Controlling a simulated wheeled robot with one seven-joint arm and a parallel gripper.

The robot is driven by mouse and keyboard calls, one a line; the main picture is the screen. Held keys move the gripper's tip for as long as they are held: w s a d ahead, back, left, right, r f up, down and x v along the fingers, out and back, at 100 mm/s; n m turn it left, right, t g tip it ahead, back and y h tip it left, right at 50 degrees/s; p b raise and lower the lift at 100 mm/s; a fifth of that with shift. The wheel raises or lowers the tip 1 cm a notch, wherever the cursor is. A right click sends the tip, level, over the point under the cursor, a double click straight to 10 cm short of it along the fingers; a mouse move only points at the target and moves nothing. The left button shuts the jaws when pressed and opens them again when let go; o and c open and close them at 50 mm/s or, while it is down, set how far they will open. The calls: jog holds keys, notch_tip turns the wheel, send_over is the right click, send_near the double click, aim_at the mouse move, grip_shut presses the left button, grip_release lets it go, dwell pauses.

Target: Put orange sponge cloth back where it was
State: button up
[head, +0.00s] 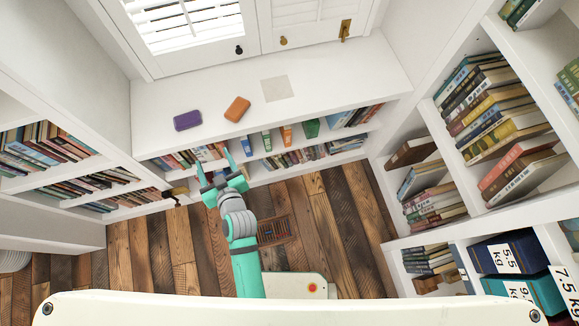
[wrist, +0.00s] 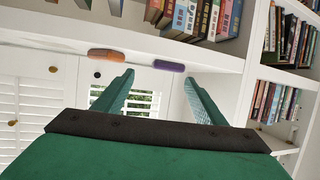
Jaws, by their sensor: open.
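The orange sponge cloth (head: 237,109) lies on the white ledge (head: 330,88) below the shuttered window, tilted a little. It also shows in the wrist view, where the orange cloth (wrist: 106,54) is at the ledge edge, left of the gripper. My gripper (head: 213,165) is open and empty in front of the ledge, apart from the cloth. Its two teal fingers (wrist: 158,80) point toward the ledge in the wrist view. A pale grey square (head: 276,88) lies flat on the ledge, to the right of the cloth.
A purple block (head: 187,120) lies on the ledge left of the orange cloth; it also shows in the wrist view (wrist: 168,66). Books (head: 290,155) fill the shelf below the ledge. Tall bookshelves (head: 420,110) stand at the right. The ledge's right part is bare.

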jog(key=s+d+r+m+t+h, duration=0.2)
jog(key=s+d+m+h, duration=0.3)
jog(key=s+d, duration=0.9)
jog(key=s+d+r+t+h, duration=0.1)
jog(key=s+d+r, duration=0.7)
jog(key=d, duration=0.2)
jog(key=shift+s+r+m+h, duration=0.4)
